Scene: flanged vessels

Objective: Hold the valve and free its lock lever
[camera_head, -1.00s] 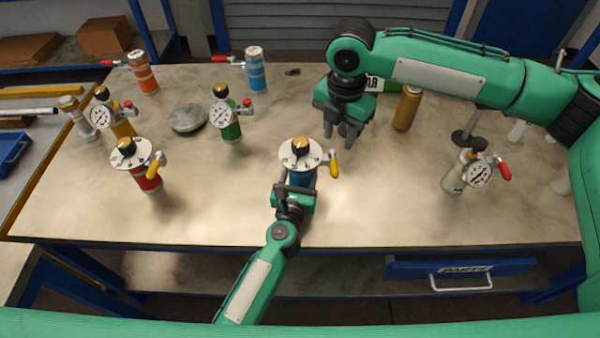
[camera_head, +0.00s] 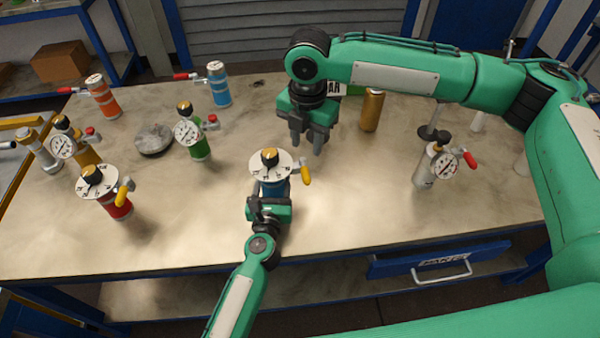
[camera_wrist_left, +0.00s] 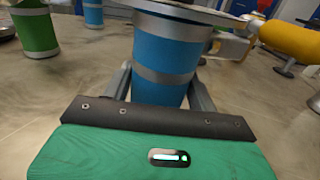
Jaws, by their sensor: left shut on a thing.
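The valve has a blue body (camera_head: 273,188), a white dial (camera_head: 262,171) with a black and yellow knob, and a yellow lever (camera_head: 305,175) on its right side. It stands upright near the front middle of the table. My left gripper (camera_head: 268,203) is shut around the blue body from the front. In the left wrist view its fingers are at both sides of the blue body (camera_wrist_left: 165,50), and the yellow lever (camera_wrist_left: 290,40) shows at the right. My right gripper (camera_head: 306,148) points down behind and right of the dial, fingers apart and empty. Whether it hangs above the table is hard to tell.
A red valve (camera_head: 118,207) and a green one (camera_head: 200,148) stand to the left. A silver valve (camera_head: 425,172) stands to the right, a gold cylinder (camera_head: 371,110) behind my right gripper. A round grey disc (camera_head: 153,139) lies at left. The table front (camera_head: 350,220) is clear.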

